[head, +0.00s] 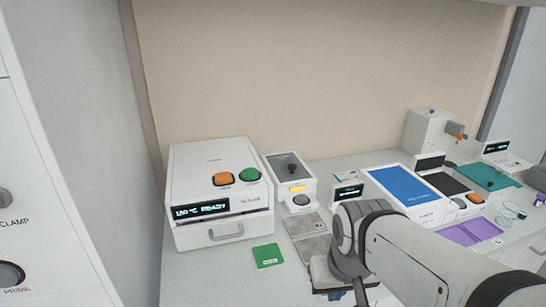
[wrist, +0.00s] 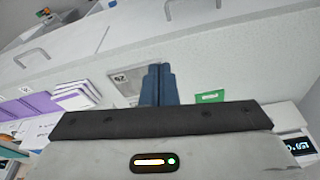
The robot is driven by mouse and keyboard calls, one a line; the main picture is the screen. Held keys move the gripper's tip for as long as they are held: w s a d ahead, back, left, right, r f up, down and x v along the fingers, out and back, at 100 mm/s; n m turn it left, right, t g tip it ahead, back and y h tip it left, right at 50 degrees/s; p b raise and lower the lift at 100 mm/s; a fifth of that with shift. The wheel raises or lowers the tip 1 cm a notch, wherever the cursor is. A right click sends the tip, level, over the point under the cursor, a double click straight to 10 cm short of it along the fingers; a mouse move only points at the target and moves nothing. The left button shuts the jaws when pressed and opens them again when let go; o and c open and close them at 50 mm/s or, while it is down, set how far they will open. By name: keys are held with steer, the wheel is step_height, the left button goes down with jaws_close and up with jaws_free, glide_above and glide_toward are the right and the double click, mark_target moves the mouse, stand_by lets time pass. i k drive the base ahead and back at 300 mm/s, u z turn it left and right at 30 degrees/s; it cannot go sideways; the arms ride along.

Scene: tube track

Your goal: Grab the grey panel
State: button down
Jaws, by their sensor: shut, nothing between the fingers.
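Two flat grey panels lie on the counter in the head view, one (head: 302,224) just behind the other (head: 316,248), left of my arm. The front one is partly covered by my arm. In the wrist view a grey panel (wrist: 122,78) with a small white label lies just left of my blue fingertips, which cover part of its edge. My gripper (wrist: 157,68) is shut and empty, with its fingers together. In the head view the fingertips (head: 334,294) show only slightly below my wrist. I cannot tell whether they touch the panel.
A green card (head: 268,256) lies left of the panels, in front of a white heater box (head: 220,195). A small white device (head: 290,182) stands behind them. Purple panels (head: 468,232) and a blue-topped device (head: 402,190) are on the right. Drawer fronts (wrist: 190,35) line the counter's edge.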

mark_target(287, 163)
steer(key=z, duration=0.05)
steer(key=k, duration=0.55)
steer(key=u, duration=2.45)
steer(key=k, duration=0.75)
steer(key=z, duration=2)
steer(key=i, duration=1)
